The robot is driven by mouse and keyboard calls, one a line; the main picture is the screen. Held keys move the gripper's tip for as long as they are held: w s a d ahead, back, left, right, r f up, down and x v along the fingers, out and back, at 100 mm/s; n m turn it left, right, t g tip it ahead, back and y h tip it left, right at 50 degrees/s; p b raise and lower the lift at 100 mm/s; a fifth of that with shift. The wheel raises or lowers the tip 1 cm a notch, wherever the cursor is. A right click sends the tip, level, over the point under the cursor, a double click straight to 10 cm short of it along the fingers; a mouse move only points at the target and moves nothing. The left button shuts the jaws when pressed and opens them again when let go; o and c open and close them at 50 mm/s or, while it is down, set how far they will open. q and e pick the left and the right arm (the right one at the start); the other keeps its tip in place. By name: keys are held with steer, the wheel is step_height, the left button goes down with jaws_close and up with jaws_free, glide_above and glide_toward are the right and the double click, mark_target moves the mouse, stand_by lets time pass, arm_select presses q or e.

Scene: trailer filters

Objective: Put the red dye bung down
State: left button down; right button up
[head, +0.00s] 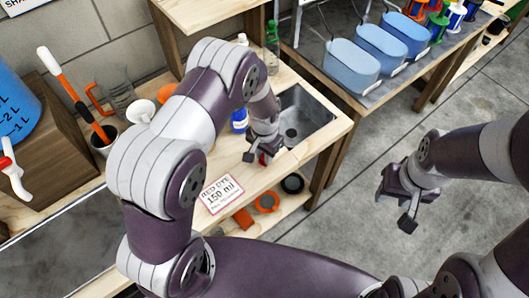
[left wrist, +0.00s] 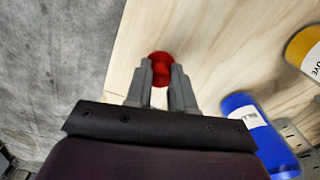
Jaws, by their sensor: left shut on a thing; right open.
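The red dye bung (left wrist: 160,62) is a small round red stopper between the fingertips of my left gripper (left wrist: 160,85) in the left wrist view. In the head view my left gripper (head: 263,154) is over the wooden bench by the sink, with the red bung (head: 263,160) just visible at its tips. The gripper is shut on the bung. I cannot tell whether the bung touches the wood. My right gripper (head: 407,205) is open and empty over the concrete floor at the right.
A blue bottle (left wrist: 262,135) and a yellow one (left wrist: 306,50) stand close to my left gripper. The sink (head: 303,118) lies just right of it. A "RED DYE 150 ml" card (head: 221,194) is nearer, with orange (head: 267,202) and black rings (head: 292,184) below the bench edge.

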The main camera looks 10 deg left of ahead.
arm_select(q)
steer(key=shift+f, duration=0.2)
steer(key=c, duration=1)
jaws_free()
steer(key=shift+o, duration=0.2)
steer(key=shift+r, duration=0.4)
step_height(320, 180, up, 12)
steer(key=b, duration=0.1)
steer(key=s+a+r+n, duration=0.2)
steer(key=s, duration=0.5)
steer(key=s+a+r+n+t, duration=0.1)
steer(key=s+a+r+n, duration=0.1)
steer(key=s, duration=0.4)
steer(key=shift+s+a+r, duration=0.3)
steer(key=shift+s+a, duration=0.1)
steer(key=shift+a, duration=0.4)
